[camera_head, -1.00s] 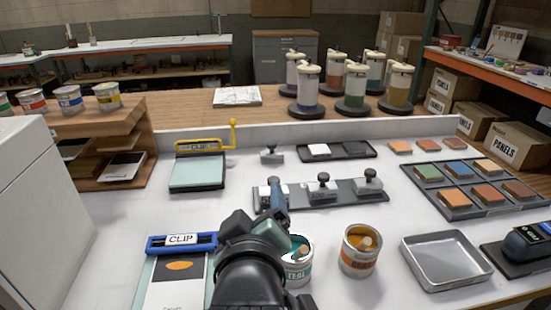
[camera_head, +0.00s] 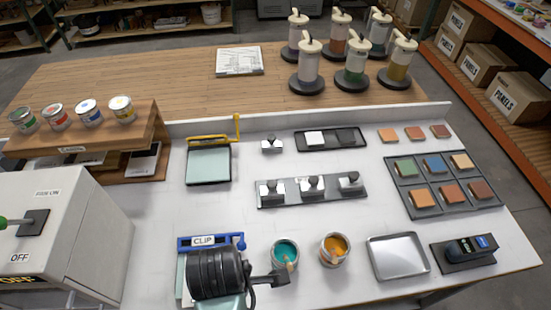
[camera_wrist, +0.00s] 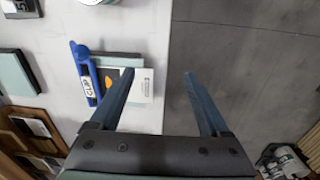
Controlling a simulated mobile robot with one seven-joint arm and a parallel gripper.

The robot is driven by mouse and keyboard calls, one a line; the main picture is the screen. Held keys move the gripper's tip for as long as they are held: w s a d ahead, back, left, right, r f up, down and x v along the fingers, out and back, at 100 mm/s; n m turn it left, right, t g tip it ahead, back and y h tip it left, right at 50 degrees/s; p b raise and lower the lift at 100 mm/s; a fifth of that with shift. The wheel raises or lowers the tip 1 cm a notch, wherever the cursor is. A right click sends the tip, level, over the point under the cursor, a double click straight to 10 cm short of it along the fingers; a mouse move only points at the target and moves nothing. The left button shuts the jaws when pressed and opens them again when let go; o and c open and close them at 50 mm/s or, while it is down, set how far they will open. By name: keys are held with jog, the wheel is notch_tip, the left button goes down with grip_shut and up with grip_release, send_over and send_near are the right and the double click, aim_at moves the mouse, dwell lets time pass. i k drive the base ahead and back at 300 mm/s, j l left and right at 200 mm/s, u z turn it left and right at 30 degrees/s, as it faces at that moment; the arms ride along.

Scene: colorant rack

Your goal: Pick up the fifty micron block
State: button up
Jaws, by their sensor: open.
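A dark rack (camera_head: 330,196) in the middle of the white table holds three metal blocks with black knobs: a left block (camera_head: 271,189), a middle block (camera_head: 311,187) and a right block (camera_head: 350,181). My arm hides part of that board in the head view.
Open cans of teal paint (camera_head: 286,252) and orange paint (camera_head: 334,249) stand right of my arm, in front of the rack. A metal tray (camera_head: 398,257) and a dark sander-like tool (camera_head: 466,251) are at the front right.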

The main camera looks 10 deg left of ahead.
aim_at(273, 191)
jog(key=i, duration=1.15)
